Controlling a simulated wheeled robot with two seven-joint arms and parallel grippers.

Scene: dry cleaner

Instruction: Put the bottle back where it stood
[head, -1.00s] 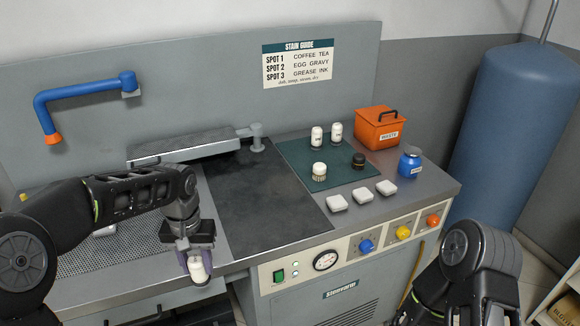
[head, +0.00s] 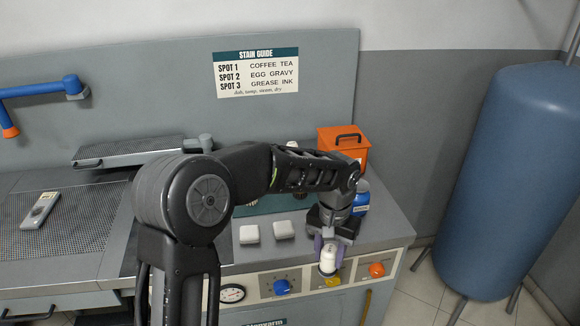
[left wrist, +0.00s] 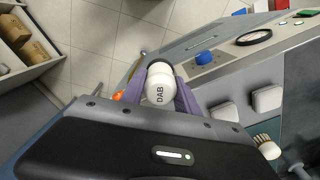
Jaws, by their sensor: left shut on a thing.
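My left gripper (head: 328,250) is shut on a white bottle (head: 328,263), which appears in front of the control panel at the counter's right front. In the left wrist view the bottle (left wrist: 160,88) sits between the purple fingers, its white top marked "DAB". The green mat (head: 250,208) lies on the counter behind my left arm, which hides most of it and what stands on it. A brush (left wrist: 266,147) shows at the right of the left wrist view. My right gripper is out of view.
Two white pads (head: 249,234) (head: 283,229) lie in front of the mat. An orange waste box (head: 343,152) and a blue jar (head: 361,198) stand at the right back. A blue tank (head: 500,180) stands right of the counter. Knobs line the front panel (head: 308,280).

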